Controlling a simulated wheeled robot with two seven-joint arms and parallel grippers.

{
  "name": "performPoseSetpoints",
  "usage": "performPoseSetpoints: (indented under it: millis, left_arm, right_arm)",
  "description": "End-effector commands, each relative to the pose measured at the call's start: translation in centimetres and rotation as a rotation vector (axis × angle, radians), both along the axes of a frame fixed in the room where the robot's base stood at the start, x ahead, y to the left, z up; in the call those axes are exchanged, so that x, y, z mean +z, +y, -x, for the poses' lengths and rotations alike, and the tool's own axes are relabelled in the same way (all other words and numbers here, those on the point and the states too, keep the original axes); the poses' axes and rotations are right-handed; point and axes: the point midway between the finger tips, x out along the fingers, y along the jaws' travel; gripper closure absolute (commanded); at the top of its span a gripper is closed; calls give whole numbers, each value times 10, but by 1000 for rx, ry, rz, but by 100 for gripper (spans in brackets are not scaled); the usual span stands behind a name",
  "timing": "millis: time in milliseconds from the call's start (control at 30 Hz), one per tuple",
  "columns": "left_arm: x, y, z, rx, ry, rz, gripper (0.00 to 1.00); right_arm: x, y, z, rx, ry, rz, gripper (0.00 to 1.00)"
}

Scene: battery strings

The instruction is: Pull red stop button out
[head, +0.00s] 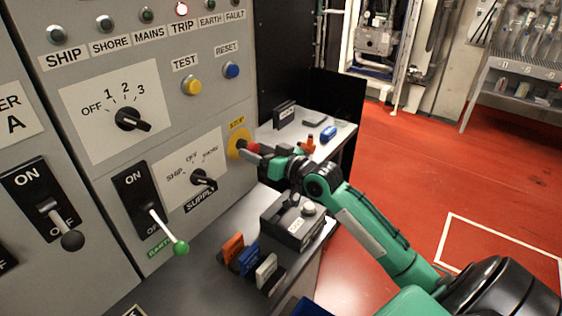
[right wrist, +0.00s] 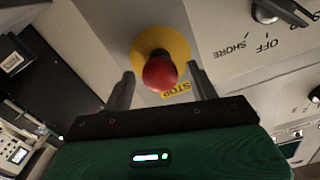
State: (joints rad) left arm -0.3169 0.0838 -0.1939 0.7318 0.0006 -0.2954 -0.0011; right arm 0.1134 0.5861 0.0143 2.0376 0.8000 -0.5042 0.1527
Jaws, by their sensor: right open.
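The red stop button (right wrist: 160,72) sits on a round yellow plate (right wrist: 178,45) marked STOP on the grey panel. In the head view the yellow plate (head: 238,141) is at the panel's right edge, and the red button (head: 252,148) is partly hidden by my gripper. My right gripper (head: 262,152) is at the button, reaching in from the right. In the right wrist view its fingers (right wrist: 162,88) are open, one on each side of the button, with gaps on both sides. My left gripper is not in view.
The grey panel holds a SUPPLY rotary knob (head: 203,177), a lever with a green ball (head: 180,247), and yellow TEST (head: 191,87) and blue RESET (head: 231,70) buttons. Below my right arm, a grey box (head: 292,222) and several coloured pieces stand on the ledge. Red floor lies open at right.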

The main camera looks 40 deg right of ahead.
Motion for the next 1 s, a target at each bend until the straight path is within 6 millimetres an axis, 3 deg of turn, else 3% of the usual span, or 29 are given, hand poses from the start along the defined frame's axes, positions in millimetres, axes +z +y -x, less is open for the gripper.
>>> performPoseSetpoints:
  millis: [600,1000]
  left_arm:
    - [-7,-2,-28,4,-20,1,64]
    - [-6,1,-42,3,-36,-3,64]
  right_arm:
    - [-3,-32,90,-1,3,3,41]
    - [-1,-42,119,-1,1,1,41]
